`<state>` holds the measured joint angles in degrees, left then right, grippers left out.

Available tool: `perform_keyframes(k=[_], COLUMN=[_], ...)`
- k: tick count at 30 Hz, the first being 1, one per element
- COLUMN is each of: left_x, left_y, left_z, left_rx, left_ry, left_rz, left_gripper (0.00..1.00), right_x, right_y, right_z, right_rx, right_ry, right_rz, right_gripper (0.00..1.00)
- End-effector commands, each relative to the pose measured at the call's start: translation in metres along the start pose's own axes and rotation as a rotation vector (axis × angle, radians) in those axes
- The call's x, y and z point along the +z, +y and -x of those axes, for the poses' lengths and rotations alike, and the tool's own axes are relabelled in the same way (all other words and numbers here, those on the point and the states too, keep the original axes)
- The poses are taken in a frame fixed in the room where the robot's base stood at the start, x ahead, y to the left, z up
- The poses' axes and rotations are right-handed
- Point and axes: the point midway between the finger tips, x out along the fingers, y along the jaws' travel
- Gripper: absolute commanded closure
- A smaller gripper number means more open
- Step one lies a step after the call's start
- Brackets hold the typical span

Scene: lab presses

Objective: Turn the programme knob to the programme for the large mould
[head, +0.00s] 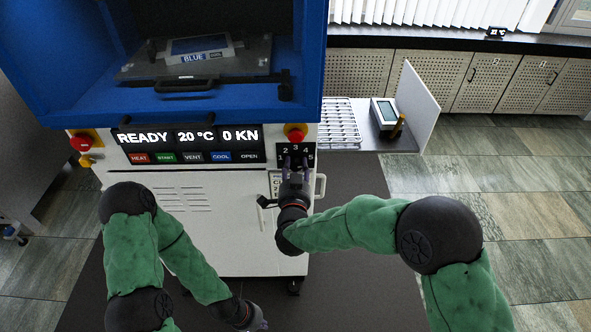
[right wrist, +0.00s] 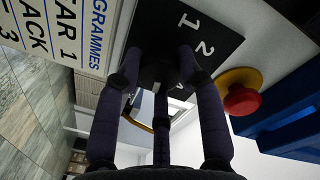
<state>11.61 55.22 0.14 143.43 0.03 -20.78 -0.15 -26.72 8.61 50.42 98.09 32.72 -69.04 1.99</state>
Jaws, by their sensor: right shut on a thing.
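The programme knob (right wrist: 158,74) is a dark round knob on a black dial plate (right wrist: 188,42), on the front of the press. A programme card (right wrist: 62,28) beside the dial is partly cut off. My left gripper (head: 255,324) is low at the bottom edge, its fingers barely visible.
A red emergency button (right wrist: 241,92) sits close to the dial. The display (head: 187,137) reads READY, 20 °C, 0 KN. A block labelled BLUE (head: 200,48) lies in the open blue press chamber. A side shelf (head: 365,138) holds a rack and a meter.

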Motion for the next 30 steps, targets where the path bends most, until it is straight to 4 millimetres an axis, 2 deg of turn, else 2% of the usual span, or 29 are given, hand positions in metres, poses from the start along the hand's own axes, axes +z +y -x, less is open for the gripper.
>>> perform_keyframes(k=[14,15,16,17,26,30], left_x=[-0.0001,-0.0001,-0.0001,-0.0001,-0.0001,-0.0002], left_y=[-0.0002,-0.0002,-0.0002,-0.0002,-0.0003,-0.0003], left_z=[-0.0006,-0.0006,-0.0006,-0.0006,-0.0007,-0.0008], left_rx=[0.0,0.0,0.0,0.0,0.0,0.0], left_ry=[0.0,0.0,0.0,0.0,0.0,0.0], left_rz=[0.0,0.0,0.0,0.0,0.0,0.0], left_gripper=[1.0,1.0,1.0,1.0,1.0,1.0], right_x=[-0.0056,-0.0056,-0.0055,-0.0053,-0.0022,-0.0017], right_y=[-0.0014,-0.0013,-0.0013,-0.0013,-0.0004,-0.0011], right_z=[-0.0017,-0.0018,-0.0018,-0.0017,-0.0004,0.007], right_rx=[0.0,0.0,0.0,0.0,0.0,-0.001], right_ry=[0.011,0.011,0.011,0.01,0.004,0.002], right_rz=[-0.019,-0.019,-0.018,-0.018,-0.015,-0.015], right_gripper=[0.94,0.5,0.42,0.39,0.39,0.39])
